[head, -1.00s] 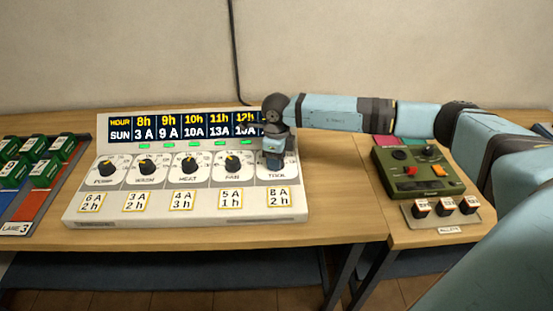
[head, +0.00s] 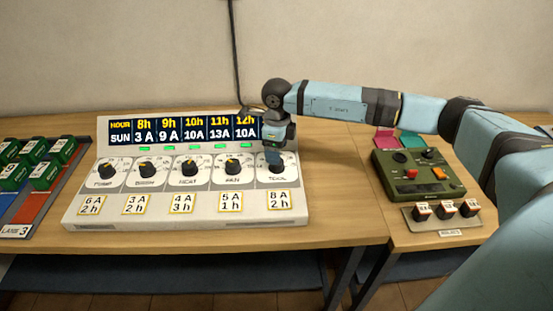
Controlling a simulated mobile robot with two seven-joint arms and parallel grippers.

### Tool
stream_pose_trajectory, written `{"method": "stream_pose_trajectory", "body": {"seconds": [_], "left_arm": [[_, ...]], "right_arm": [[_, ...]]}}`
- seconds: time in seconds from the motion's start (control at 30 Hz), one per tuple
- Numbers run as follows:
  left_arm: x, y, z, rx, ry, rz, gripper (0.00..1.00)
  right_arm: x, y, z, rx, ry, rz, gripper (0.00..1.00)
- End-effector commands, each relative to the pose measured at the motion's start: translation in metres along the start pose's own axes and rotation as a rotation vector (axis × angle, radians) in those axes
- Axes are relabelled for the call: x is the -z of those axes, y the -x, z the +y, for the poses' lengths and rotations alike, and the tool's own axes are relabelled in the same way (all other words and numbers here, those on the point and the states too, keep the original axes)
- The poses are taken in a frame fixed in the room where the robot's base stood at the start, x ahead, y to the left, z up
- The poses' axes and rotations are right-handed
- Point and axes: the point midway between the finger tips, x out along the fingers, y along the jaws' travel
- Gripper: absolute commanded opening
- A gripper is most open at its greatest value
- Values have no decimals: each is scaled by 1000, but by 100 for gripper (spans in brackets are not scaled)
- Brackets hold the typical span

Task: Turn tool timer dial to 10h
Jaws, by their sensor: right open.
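The white control panel (head: 190,217) stands on the wooden table with a row of black dials. The tool dial plate (head: 279,178) is at the right end; its knob is hidden behind my right gripper, so its setting cannot be read. My right gripper (head: 273,158) points down just over the tool dial and is open. I cannot tell whether it touches the knob. The card under the tool dial (head: 279,201) reads 8A, 2h. The display (head: 185,130) shows hours 8h to 12h with amp values below. My left gripper is not in view.
The pump (head: 107,171), wash-like second (head: 147,170), heat (head: 189,167) and fan (head: 232,167) dials sit to the left. Green batteries (head: 45,173) lie at the far left. A green control box (head: 418,175) stands on the right. Bare table lies between panel and box.

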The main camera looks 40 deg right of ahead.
Motion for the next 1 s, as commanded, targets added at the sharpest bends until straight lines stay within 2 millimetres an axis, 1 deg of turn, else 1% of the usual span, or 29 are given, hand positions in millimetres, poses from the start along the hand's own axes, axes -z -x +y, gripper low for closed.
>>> {"method": "stream_pose_trajectory", "body": {"seconds": [0.03, 0.2, 0.3, 0.4, 0.5, 0.6, 1.0], "left_arm": [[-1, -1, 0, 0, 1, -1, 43], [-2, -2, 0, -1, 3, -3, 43], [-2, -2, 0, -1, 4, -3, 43], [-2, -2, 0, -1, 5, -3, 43], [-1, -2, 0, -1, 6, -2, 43], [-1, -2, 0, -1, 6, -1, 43], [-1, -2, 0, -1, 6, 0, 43]], "right_arm": [[0, 13, 0, 2, 1, -3, 69], [0, 51, 0, 2, 0, -2, 69], [0, 69, 0, 2, 0, -2, 69], [0, 82, 0, 0, 0, -1, 69], [0, 90, 0, 1, 0, -1, 69], [0, 93, 0, 1, 0, 0, 69], [0, 93, 0, 0, 0, 0, 69]]}}
